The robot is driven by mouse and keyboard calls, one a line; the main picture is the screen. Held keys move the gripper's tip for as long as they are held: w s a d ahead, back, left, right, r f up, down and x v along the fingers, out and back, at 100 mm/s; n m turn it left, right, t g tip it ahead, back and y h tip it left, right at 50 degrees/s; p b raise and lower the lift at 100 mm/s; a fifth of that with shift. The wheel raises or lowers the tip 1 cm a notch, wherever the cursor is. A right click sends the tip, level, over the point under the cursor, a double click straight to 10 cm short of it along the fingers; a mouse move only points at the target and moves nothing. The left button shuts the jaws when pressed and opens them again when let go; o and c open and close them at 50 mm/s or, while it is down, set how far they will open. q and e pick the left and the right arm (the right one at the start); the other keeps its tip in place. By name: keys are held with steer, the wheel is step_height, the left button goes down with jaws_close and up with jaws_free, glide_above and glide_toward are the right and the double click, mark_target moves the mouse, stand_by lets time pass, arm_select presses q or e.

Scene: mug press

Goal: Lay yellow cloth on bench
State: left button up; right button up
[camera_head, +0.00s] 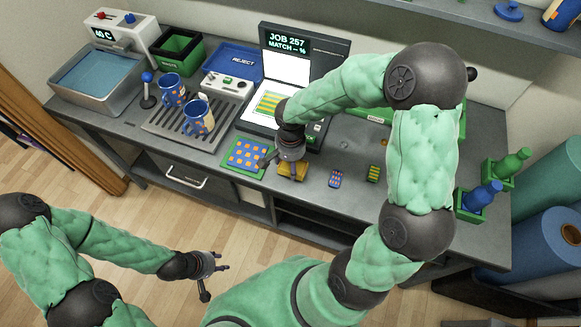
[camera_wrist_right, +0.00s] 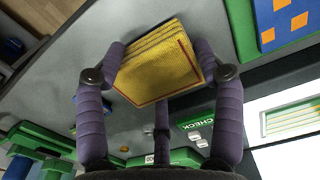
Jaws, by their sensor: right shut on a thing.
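The yellow cloth (camera_head: 292,171) is a folded pad with a dark red line along its edge. It is over the front part of the grey bench (camera_head: 318,158), just right of the blue and orange patterned mat. My right gripper (camera_head: 287,158) points down and is shut on the cloth. In the right wrist view the cloth (camera_wrist_right: 160,62) sits between purple fingers. I cannot tell whether its underside touches the bench. My left gripper (camera_head: 218,268) is empty, with its fingers apart, low in front of the bench.
The patterned mat (camera_head: 246,155) lies left of the cloth. Two blue mugs (camera_head: 198,118) (camera_head: 172,90) stand on a slatted rack. Bottles (camera_head: 483,194) stand at the right end.

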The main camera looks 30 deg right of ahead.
step_height(320, 180, down, 2)
steer(key=shift+f, duration=0.15)
steer(key=shift+f+b, duration=0.1)
steer(key=shift+b, duration=0.25)
steer(key=o, duration=1.1)
steer(key=shift+r+p, duration=0.35)
steer(key=shift+r, duration=0.15)
step_height(320, 180, up, 11)
steer(key=p, duration=0.2)
steer(key=shift+r+p, duration=0.2)
steer(key=shift+p, duration=0.2)
